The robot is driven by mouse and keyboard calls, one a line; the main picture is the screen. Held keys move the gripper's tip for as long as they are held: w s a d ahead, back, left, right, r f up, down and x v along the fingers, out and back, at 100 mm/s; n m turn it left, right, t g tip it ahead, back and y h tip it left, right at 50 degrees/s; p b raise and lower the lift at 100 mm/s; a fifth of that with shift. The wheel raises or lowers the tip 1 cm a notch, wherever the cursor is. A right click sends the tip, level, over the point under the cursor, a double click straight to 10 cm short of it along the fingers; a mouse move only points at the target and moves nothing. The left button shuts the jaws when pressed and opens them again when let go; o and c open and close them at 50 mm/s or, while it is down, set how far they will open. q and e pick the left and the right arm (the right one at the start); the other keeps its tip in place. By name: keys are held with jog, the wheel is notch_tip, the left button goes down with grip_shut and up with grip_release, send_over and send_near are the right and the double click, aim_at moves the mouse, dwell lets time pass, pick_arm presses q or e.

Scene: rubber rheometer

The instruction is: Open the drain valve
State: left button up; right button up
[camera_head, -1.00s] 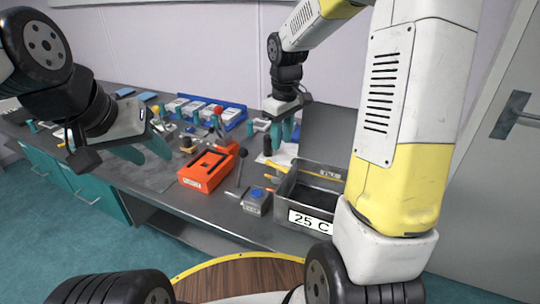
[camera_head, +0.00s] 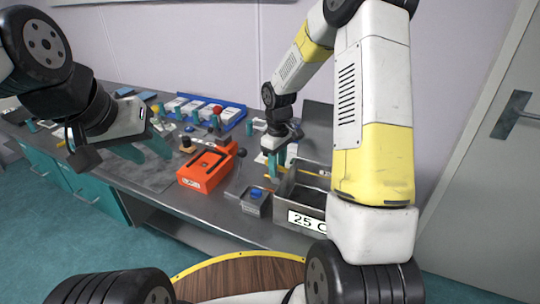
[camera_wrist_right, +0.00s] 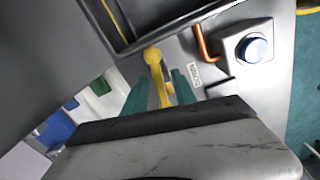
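The drain valve's yellow lever (camera_wrist_right: 154,62) shows in the right wrist view, beside the grey metal tank (camera_wrist_right: 190,17) and a small label (camera_wrist_right: 194,75). My right gripper (camera_wrist_right: 161,88) has its teal fingers apart, one on each side of the lever; I cannot tell whether they touch it. In the head view the right gripper (camera_head: 275,166) is low at the tank's left end, and the lever cannot be made out there. The tank (camera_head: 311,199) carries a "25 C" sign. My left gripper (camera_head: 145,151) is open and empty above the left part of the bench.
A grey box with a blue button (camera_head: 256,194) stands just left of the tank; a copper pipe (camera_wrist_right: 204,45) shows beside it in the wrist view. An orange device (camera_head: 205,169) sits further left. A blue tray (camera_head: 232,120) is behind. The bench (camera_head: 150,172) is clear at front left.

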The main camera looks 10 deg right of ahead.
jog(key=shift+c, duration=0.2)
grip_shut()
jog(key=shift+n, duration=1.3)
jog(key=shift+o, duration=0.2)
grip_release()
